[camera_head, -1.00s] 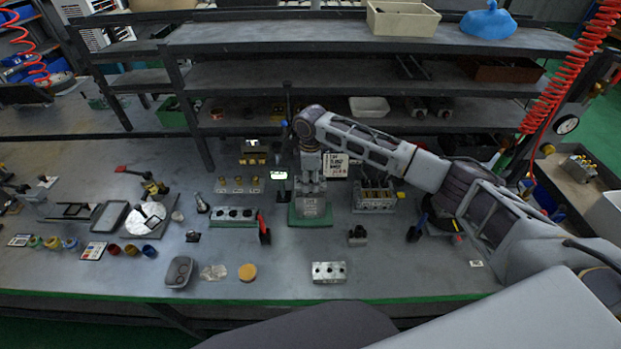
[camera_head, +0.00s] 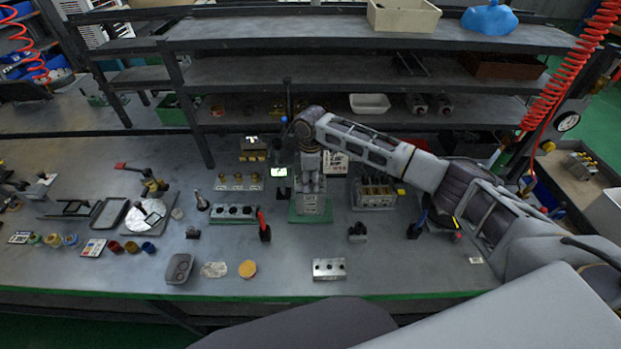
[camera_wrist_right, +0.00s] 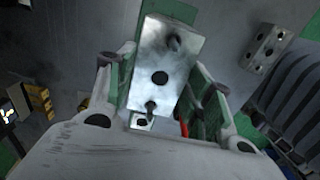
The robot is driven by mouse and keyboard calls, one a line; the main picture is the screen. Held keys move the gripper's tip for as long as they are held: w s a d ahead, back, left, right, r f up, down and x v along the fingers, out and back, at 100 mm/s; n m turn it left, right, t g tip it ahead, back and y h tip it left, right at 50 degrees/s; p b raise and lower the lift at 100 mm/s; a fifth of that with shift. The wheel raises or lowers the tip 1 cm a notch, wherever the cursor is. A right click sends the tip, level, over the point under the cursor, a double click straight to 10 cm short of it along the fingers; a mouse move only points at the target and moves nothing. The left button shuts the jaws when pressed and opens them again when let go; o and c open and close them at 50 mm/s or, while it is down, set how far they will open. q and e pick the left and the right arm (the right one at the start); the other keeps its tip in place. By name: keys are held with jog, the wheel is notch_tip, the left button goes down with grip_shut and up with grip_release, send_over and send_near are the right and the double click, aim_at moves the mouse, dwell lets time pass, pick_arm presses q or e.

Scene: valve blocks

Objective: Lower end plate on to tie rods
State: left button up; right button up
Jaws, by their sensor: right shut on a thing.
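My right gripper (camera_head: 311,184) points down over the valve block stack, which stands on a green base (camera_head: 312,217) in the middle of the table. In the right wrist view, my right gripper (camera_wrist_right: 163,78) is shut on the end plate (camera_wrist_right: 180,70), a grey metal plate with a dark hole in its middle. A dark rod end or hole shows near each end of the plate; I cannot tell which. How far the plate sits down on the tie rods is hidden. My left gripper is not in view.
A metal block with holes (camera_head: 329,269) lies near the front edge. A valve block (camera_head: 375,192) stands close on the right. Shelves rise behind.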

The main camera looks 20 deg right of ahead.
aim_at(311, 182)
jog(key=shift+f, duration=0.75)
jog(key=o, duration=1.3)
notch_tip(311, 182, up, 12)
dwell(0.3)
jog(key=shift+s+f, duration=0.1)
jog(key=shift+s, duration=0.05)
dwell(0.9)
